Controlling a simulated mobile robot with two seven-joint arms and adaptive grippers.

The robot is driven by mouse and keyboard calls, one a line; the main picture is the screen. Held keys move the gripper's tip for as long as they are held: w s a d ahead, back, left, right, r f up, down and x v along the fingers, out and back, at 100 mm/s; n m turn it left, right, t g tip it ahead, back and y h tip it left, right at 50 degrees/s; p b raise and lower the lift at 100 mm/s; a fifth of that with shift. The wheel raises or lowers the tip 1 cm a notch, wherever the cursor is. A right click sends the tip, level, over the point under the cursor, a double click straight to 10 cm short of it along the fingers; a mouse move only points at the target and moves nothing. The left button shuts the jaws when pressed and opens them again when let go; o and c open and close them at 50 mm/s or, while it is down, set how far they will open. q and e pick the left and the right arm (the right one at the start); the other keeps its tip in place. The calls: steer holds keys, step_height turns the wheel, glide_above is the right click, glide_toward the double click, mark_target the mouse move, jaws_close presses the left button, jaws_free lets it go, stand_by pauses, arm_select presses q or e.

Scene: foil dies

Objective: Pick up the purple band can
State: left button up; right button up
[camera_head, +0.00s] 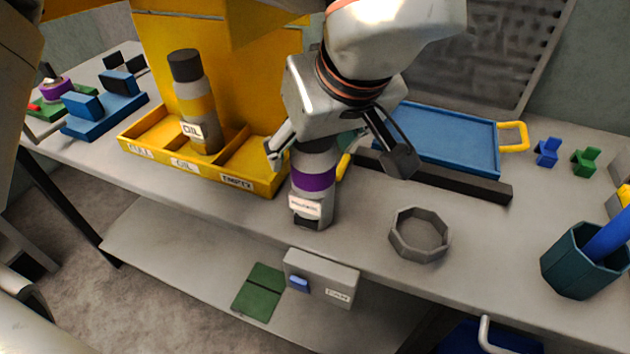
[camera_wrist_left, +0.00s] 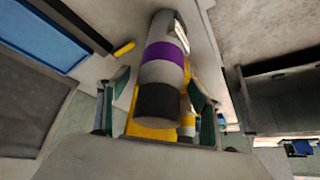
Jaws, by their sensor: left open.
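The purple band can (camera_head: 313,182) stands upright on the grey bench near its front edge. It is grey with a purple band and a white label low on its side. My left gripper (camera_head: 335,155) is open above and around the can's upper part, one finger on each side. In the left wrist view the can (camera_wrist_left: 165,72) lies between the two spread fingers (camera_wrist_left: 162,100), its dark cap towards the palm. Contact between the fingers and the can cannot be made out. In the head view the gripper hides the can's top. My right gripper is not in view.
A yellow tray (camera_head: 227,184) left of the can holds a yellow band oil can (camera_head: 194,105). A dark bar (camera_head: 450,179) and blue tray (camera_head: 445,135) lie behind right. A grey octagonal ring (camera_head: 419,235) and a teal pen cup (camera_head: 580,262) stand to the right.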

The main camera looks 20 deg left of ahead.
arm_select(q)
steer(key=shift+r, duration=0.15)
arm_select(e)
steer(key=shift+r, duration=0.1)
arm_select(q)
jaws_close()
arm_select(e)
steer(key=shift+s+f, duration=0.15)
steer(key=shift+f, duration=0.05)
